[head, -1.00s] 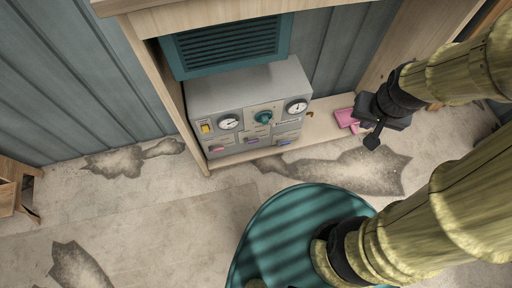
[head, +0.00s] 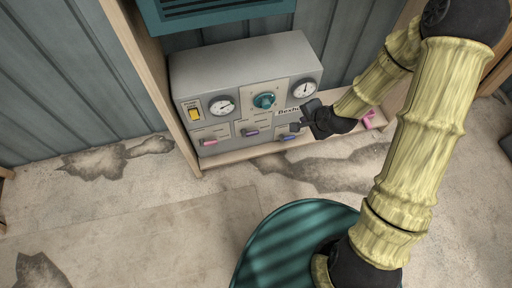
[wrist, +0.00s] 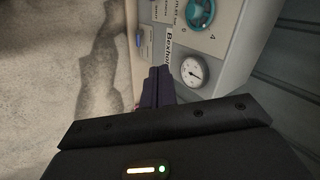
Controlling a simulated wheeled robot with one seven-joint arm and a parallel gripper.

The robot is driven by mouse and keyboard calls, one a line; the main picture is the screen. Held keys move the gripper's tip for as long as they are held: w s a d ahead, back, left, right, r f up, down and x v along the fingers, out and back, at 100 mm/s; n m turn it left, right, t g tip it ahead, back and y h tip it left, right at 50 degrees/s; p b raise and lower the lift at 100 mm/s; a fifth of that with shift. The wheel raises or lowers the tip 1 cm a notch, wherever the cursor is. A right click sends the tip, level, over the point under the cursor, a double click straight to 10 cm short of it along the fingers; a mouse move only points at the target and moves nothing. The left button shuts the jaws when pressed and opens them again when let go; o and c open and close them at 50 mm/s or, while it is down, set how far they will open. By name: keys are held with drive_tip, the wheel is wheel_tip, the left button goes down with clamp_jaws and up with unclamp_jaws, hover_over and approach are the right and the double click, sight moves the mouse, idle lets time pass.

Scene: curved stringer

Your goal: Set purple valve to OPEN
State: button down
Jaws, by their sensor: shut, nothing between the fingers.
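The grey control box (head: 240,70) stands on a low wooden shelf and carries a row of three small lever handles along its lower front. The left handle is pink (head: 209,141), the middle one is purple (head: 250,132), and the right one is blue-violet (head: 288,138). The labels by the handles are too small to read. My gripper (head: 297,127) is shut and empty, in front of the box's lower right, near the blue-violet handle and right of the purple one. In the wrist view its closed fingers (wrist: 157,88) point along the panel; a blue handle (wrist: 138,40) shows beyond them.
A teal knob (head: 264,100) sits between two round gauges (head: 221,106) above the handles. A yellow switch (head: 194,114) is at upper left. A pink object (head: 373,120) lies on the shelf (head: 240,154) to the right. Wooden side panels flank the box; the floor in front is clear.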

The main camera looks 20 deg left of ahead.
drive_tip(key=a+f+m+t+y+b, duration=0.1)
drive_tip(key=a+f+m+y+b, duration=0.1)
drive_tip(key=a+f+m+b, duration=0.65)
drive_tip(key=a+f+t+y+b, duration=0.15)
drive_tip(key=f+b, duration=0.45)
drive_tip(key=f, duration=0.8)
drive_tip(key=m+t+b, duration=0.4)
drive_tip(key=m+b, duration=0.9)
drive_tip(key=b, duration=0.1)
approach(250, 132)
drive_tip(key=s+d+f, duration=0.1)
drive_tip(key=d+f, duration=0.2)
drive_tip(key=f, duration=0.4)
drive_tip(key=shift+s, duration=0.35)
drive_tip(key=shift+f, duration=0.1)
drive_tip(key=b+x, duration=0.6)
drive_tip(key=x, duration=0.4)
drive_tip(key=shift+w+d+r+b, duration=0.15)
drive_tip(key=shift+r+b, duration=0.65)
drive_tip(key=shift+r, duration=1.25)
